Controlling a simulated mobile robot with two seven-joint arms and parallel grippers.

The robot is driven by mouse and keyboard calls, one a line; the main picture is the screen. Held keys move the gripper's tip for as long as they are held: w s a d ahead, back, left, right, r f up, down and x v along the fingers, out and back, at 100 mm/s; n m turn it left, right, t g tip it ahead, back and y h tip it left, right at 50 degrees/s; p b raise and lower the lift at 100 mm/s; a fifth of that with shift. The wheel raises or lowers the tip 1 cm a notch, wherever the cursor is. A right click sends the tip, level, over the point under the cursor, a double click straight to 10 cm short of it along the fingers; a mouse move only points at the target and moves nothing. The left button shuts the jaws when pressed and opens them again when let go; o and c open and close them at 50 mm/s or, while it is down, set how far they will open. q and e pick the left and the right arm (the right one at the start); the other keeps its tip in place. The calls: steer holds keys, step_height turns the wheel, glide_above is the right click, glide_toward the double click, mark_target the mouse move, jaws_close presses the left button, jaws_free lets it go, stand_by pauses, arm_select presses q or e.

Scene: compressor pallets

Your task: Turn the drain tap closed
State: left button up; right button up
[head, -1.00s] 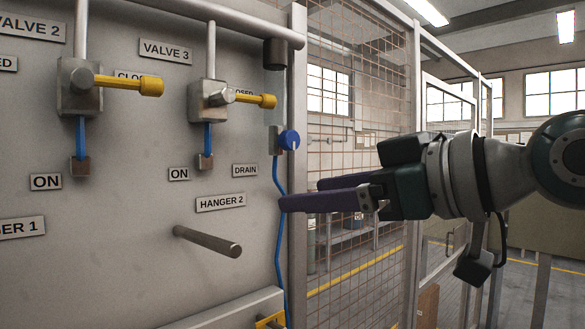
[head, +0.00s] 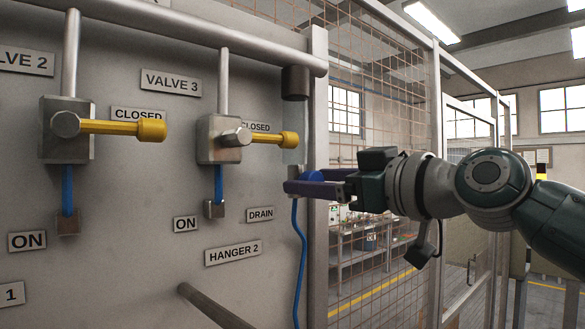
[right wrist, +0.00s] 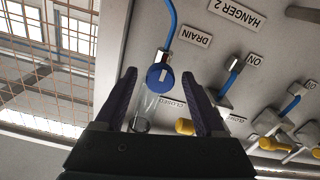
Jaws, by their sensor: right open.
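The drain tap is a round blue knob (head: 311,176) on the panel's right edge, above the DRAIN label (head: 260,214). My right gripper (head: 298,181) is open at the knob, its dark purple fingers partly hiding it in the head view. In the right wrist view the blue knob (right wrist: 159,77) lies between the tips of the two spread fingers, with a gap on each side. A blue hose (head: 301,262) runs down below the tap. My left gripper is not in view.
Yellow-handled valves (head: 268,138) stand left of the tap, handles pointing right at CLOSED labels. A hanger peg (head: 215,305) sticks out lower down. A dark cylinder (head: 295,83) hangs above the tap. A wire mesh fence (head: 385,50) is behind my right arm.

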steer(key=shift+w+a, duration=0.4)
steer(key=shift+w, duration=0.15)
jaws_close()
stand_by(0.4)
